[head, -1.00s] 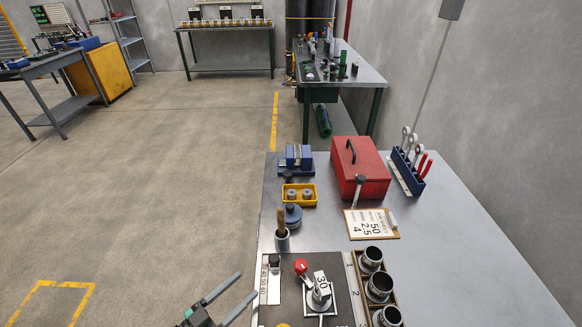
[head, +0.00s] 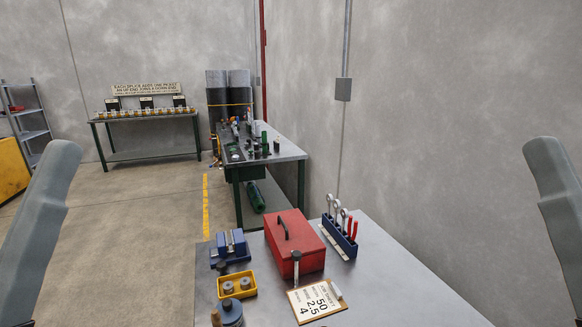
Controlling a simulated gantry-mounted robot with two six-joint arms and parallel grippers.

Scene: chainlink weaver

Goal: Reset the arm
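My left arm's grey link (head: 40,225) rises along the left edge of the head view, and my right arm's grey link (head: 560,225) along the right edge. Neither gripper shows in the view now, so their fingers are hidden outside the frame. The metal-topped workbench (head: 400,295) lies in front of me, with nothing of mine over the visible part of it.
On the bench are a red toolbox (head: 296,248), a blue vise (head: 231,245), a yellow tray (head: 238,286), a clipboard (head: 315,302) and a blue tool rack (head: 338,240). A second bench (head: 280,147) stands behind. The bench's right side is bare.

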